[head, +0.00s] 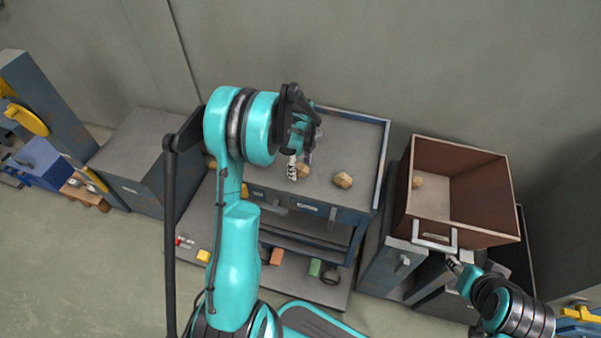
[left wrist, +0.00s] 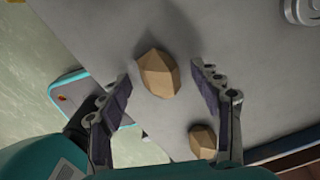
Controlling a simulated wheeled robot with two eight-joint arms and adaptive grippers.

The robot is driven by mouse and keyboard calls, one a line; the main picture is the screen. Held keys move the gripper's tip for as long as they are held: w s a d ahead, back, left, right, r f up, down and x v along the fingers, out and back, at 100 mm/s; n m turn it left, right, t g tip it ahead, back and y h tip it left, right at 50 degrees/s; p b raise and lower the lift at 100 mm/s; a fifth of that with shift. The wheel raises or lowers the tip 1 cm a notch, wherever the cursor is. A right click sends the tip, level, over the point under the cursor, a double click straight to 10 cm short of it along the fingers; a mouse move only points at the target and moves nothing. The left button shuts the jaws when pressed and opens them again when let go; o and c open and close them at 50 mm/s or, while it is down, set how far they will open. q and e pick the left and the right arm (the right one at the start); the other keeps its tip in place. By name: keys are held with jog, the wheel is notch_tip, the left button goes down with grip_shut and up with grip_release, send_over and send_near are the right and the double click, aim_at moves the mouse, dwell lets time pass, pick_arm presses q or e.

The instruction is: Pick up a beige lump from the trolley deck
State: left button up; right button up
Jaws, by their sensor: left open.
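Two beige faceted lumps lie on the grey trolley deck (head: 350,138). The nearer lump to my left gripper (head: 299,168) is the left one (head: 303,171); the other lump (head: 343,180) lies to its right. In the left wrist view my left gripper (left wrist: 165,95) is open, its fingers apart on either side of one lump (left wrist: 158,73), with no clear contact. The second lump (left wrist: 203,142) lies lower, near the right finger. My right gripper (head: 456,266) is beside the handle (head: 435,240) of a brown open box; its jaws are too small to read.
The trolley has a raised blue rim (head: 385,150). Its lower shelf (head: 290,285) carries small coloured blocks. A grey cabinet (head: 135,150) stands to the left, with a wall behind.

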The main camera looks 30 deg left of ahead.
pick_arm(q)
jog(key=shift+f, duration=0.55)
jog(key=shift+r, duration=0.1)
jog(key=c, duration=1.3)
jog(key=shift+r, duration=0.1)
